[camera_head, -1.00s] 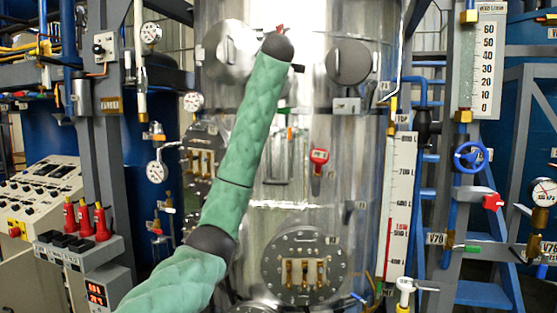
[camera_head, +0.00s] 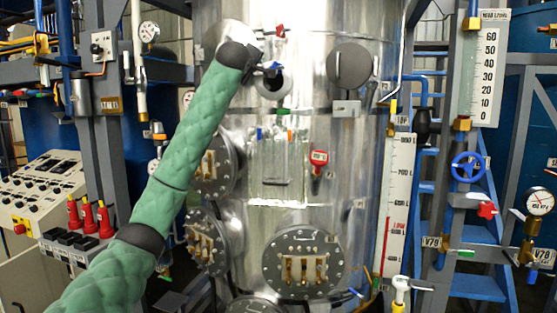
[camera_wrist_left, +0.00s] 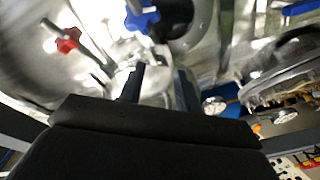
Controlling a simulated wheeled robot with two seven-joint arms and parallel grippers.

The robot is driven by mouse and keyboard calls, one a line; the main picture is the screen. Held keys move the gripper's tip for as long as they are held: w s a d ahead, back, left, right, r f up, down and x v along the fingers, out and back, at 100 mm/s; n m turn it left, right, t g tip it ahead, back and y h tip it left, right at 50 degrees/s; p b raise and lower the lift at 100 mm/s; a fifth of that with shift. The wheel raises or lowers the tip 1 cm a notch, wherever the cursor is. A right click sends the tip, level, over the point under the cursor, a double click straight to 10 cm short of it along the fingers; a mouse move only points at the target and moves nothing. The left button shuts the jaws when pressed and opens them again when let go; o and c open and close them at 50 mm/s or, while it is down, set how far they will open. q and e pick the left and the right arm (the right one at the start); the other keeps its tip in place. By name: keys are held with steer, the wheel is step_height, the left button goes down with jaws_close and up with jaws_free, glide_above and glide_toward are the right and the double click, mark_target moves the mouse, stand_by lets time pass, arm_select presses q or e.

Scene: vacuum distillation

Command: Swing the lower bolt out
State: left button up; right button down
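My left arm reaches up to the tank's upper left, and its gripper is mostly hidden in the head view. In the left wrist view my left gripper (camera_wrist_left: 160,88) has two dark fingers standing apart, with bright metal behind the gap. A blue star knob (camera_wrist_left: 142,18) is just beyond the fingers, and a red star knob (camera_wrist_left: 67,40) is to the left. In the head view the red knob (camera_head: 280,31) is above the blue knob (camera_head: 273,68), by a round port (camera_head: 272,86). I cannot tell whether the fingers touch a bolt. My right gripper is not in view.
The metal tank (camera_head: 350,130) fills the middle. A round cover (camera_head: 349,66) is right of the port, and bolted flanges (camera_head: 304,262) are below. A control console (camera_head: 45,190) is at the left. A blue valve wheel (camera_head: 469,167) and gauges are at the right.

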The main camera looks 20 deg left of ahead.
arm_select(q)
steer(key=s+a+m+h+b, duration=0.1)
steer(key=s+m+h+b, duration=0.15)
steer(key=s, duration=0.65)
steer(key=w+d+f+m+g, duration=0.1)
steer(key=d+f, duration=0.2)
steer(key=f, duration=0.7)
steer(key=w+d+f+m+h+p, duration=0.1)
steer(key=d+f, duration=0.3)
steer(key=f, duration=0.5)
steer(key=w+d+f+m+g, duration=0.1)
steer(key=w+d+f+m, duration=0.1)
steer(key=f, duration=0.8)
steer(key=shift+w+d+f+g+h, duration=0.35)
steer(key=shift+w+d, duration=0.4)
steer(key=shift+d, duration=0.35)
steer(key=shift+c, duration=0.3)
